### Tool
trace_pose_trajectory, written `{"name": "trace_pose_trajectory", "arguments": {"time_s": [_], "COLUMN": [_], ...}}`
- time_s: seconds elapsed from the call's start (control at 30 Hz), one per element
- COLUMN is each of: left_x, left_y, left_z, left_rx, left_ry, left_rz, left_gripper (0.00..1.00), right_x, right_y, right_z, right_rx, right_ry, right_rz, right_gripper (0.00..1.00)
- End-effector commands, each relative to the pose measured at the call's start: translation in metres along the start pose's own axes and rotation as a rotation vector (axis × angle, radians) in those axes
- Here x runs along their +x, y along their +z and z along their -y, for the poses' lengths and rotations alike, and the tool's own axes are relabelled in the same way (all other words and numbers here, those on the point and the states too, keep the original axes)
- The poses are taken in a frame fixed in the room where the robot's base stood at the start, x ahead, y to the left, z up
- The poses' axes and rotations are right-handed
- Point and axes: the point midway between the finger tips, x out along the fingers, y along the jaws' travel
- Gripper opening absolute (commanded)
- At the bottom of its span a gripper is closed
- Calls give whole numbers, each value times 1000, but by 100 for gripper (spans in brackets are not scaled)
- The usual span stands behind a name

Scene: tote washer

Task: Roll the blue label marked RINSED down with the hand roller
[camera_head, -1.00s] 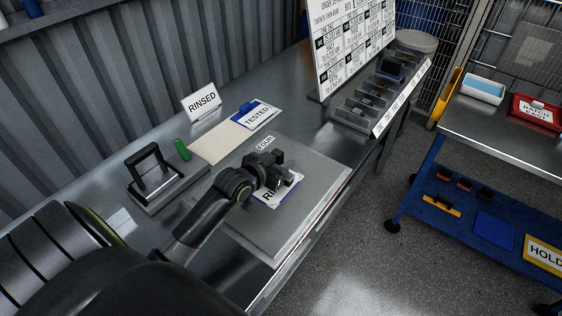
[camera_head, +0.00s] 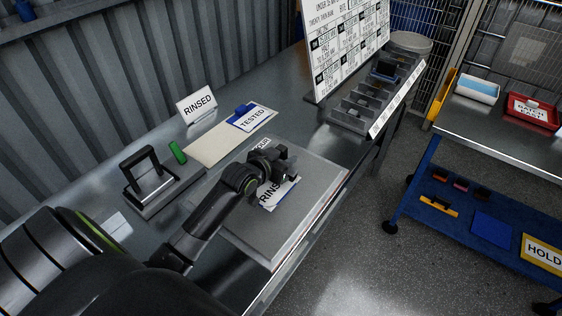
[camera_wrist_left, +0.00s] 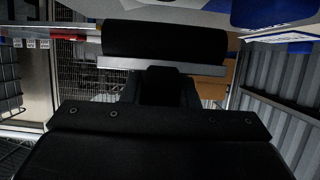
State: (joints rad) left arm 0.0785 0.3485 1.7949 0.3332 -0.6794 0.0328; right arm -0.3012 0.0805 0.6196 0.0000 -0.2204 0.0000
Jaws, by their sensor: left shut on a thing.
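The label marked RINSED (camera_head: 268,199) lies on a grey tote lid or plate (camera_head: 310,215) on the bench. It looks white with dark letters and a blue edge, and its far part is hidden under my gripper. My left gripper (camera_head: 277,164) is over the label's far end. In the left wrist view, the gripper (camera_wrist_left: 165,85) is shut on the hand roller, whose black cylinder (camera_wrist_left: 150,42) lies crosswise beyond the fingers. The head view hides most of the roller, so I cannot tell whether it touches the label. My right gripper is not in view.
A RINSED sign (camera_head: 197,104), a cream board (camera_head: 210,143) with a blue TESTED label (camera_head: 250,117), a green item (camera_head: 178,152) and a black-framed stand (camera_head: 148,177) are left of the plate. A compartment rack (camera_head: 365,105) stands farther back. A blue cart (camera_head: 470,215) is right.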

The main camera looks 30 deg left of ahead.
Motion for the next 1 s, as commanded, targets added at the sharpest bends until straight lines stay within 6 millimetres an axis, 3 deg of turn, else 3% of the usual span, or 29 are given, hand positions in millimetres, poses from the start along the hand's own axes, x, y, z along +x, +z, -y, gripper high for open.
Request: {"name": "trace_pose_trajectory", "arguments": {"time_s": [0.6,1.0], "left_x": [34,37], "left_y": [-14,-17], "left_z": [-1,-1], "left_rx": [-1,0], "left_ry": [1,1], "left_rz": [-2,-2], "left_gripper": [0,0], "right_x": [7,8], "right_y": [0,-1], "right_z": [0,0], "right_rx": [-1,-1], "right_ry": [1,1], "right_rz": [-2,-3], "right_gripper": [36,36]}}
